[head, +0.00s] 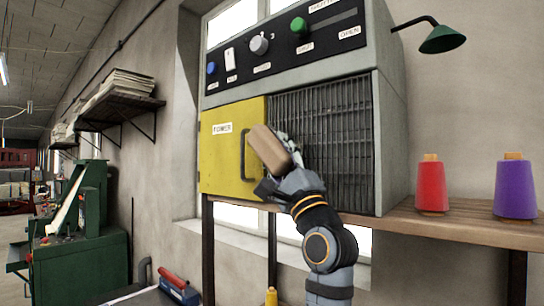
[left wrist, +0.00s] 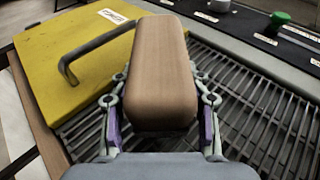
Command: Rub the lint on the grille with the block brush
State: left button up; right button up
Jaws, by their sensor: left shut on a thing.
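My left gripper (head: 283,165) is shut on the block brush (head: 269,148), a tan wooden block with rounded edges. The brush also shows large in the left wrist view (left wrist: 161,72), between the two fingers; its bristles are not visible. The grille (head: 338,128) is a dark panel of slats on the front of a grey machine. In the head view the brush overlaps the grille's left edge and the yellow door; I cannot tell whether it touches. The grille also shows in the left wrist view (left wrist: 255,115). I cannot make out the lint. My right gripper is not in view.
A yellow door (head: 222,165) with a dark handle (head: 246,152) is left of the grille. A control panel (head: 285,45) with knobs is above. A red cone (head: 431,187) and a purple cone (head: 516,190) stand on the wooden shelf (head: 455,222) at right.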

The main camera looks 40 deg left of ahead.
pick_arm(q)
jog(key=shift+w, duration=1)
dwell(0.5)
jog(key=shift+d, duration=0.1)
jog(key=shift+d+f+b, duration=0.1)
jog(key=shift+d+b, duration=0.1)
jog(key=shift+b, duration=0.2)
jog(key=shift+s+d+b, duration=0.15)
jog(key=shift+d+b, duration=0.35)
jog(key=shift+d, duration=0.45)
jog(key=shift+s+d+b, duration=0.1)
jog(key=shift+d+b, duration=0.4)
jog(key=shift+d, duration=0.45)
jog(key=shift+w+a, duration=0.1)
jog(key=shift+a, duration=0.15)
